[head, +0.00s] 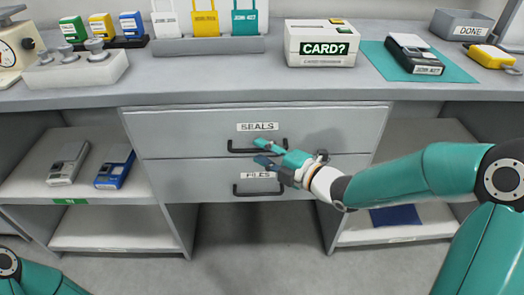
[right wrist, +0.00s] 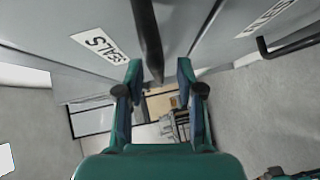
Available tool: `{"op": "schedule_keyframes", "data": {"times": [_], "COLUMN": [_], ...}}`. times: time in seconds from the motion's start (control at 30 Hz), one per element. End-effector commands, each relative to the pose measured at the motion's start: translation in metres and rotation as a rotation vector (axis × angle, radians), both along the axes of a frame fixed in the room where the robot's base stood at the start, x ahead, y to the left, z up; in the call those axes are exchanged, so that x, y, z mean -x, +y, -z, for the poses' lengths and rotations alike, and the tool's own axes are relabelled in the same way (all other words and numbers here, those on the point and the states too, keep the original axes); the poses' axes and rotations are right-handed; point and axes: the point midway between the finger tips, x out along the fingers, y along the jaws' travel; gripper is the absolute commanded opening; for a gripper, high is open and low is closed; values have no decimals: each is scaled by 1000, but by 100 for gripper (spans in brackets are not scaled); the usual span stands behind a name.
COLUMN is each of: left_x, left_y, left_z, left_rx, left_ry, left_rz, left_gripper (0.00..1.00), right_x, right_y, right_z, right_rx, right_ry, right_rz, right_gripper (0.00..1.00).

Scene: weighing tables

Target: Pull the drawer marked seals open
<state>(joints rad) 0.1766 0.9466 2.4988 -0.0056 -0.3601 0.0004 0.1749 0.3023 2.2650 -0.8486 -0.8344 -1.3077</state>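The drawer marked SEALS (head: 190,130) is the upper grey drawer under the counter, and its front looks shut, level with the drawer below. Its black bar handle (head: 236,149) is below the label. My right gripper (head: 260,153) is at this handle, with its fingers open, one above and one below the bar. In the right wrist view the handle (right wrist: 147,35) runs in between the two fingertips (right wrist: 159,72), with gaps on both sides. My left gripper is out of view; only part of the left arm shows at the bottom left.
The drawer marked FILES (head: 190,180), with its own handle (head: 260,192), is directly below. The counter (head: 200,92) above carries a card box (head: 320,45), a scale (head: 15,50) and weights. Open shelves flank the drawers. The floor in front is clear.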

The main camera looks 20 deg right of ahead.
Motion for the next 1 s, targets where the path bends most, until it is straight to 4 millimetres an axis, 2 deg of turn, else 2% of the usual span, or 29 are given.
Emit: {"op": "schedule_keyframes", "data": {"times": [0.17, 0.43, 0.67, 0.97, 1.0], "left_x": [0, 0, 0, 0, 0], "left_y": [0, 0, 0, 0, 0], "left_z": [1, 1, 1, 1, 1], "left_rx": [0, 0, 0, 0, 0], "left_ry": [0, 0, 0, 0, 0], "left_rz": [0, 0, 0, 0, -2], "left_gripper": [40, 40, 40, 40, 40], "right_x": [-10, -11, -10, -10, -10], "right_y": [6, 6, 6, 5, -1], "right_z": [1, 2, 2, 3, 3], "right_rx": [-1, -1, -1, 0, 0], "right_ry": [0, 0, 1, 3, 3], "right_rz": [0, 1, 1, 2, 6], "right_gripper": [37, 37, 1, 0, 0]}}
